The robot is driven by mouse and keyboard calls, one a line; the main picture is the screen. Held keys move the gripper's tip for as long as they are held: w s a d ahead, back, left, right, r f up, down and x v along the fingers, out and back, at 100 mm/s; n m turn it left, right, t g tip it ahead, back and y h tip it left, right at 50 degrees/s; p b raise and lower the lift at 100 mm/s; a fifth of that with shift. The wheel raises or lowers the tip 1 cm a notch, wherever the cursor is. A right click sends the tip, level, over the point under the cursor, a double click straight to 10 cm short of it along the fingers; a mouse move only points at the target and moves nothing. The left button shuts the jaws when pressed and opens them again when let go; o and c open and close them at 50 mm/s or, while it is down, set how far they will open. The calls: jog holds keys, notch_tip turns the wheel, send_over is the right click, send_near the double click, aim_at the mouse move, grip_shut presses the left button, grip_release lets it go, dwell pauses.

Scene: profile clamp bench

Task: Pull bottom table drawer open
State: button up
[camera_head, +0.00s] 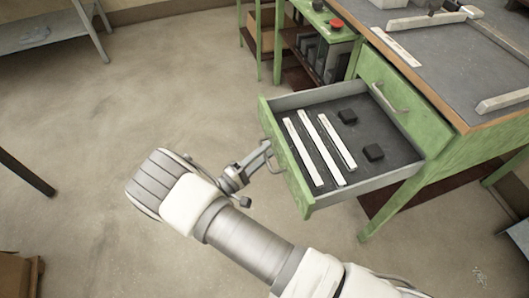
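The bottom drawer (293,177) of the green workbench is pulled far out, and its inside shows.
The workbench top (440,62) carries clamp rails and tools. A green stand (318,22) with a red button is behind the drawer. Open floor (150,90) lies left of the drawer. A grey bench (45,32) stands at the far left.

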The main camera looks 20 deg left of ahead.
jog(key=p+v, duration=0.1)
jog(key=v, duration=1.6)
jog(key=shift+s, duration=0.2)
jog(key=shift+a, duration=0.1)
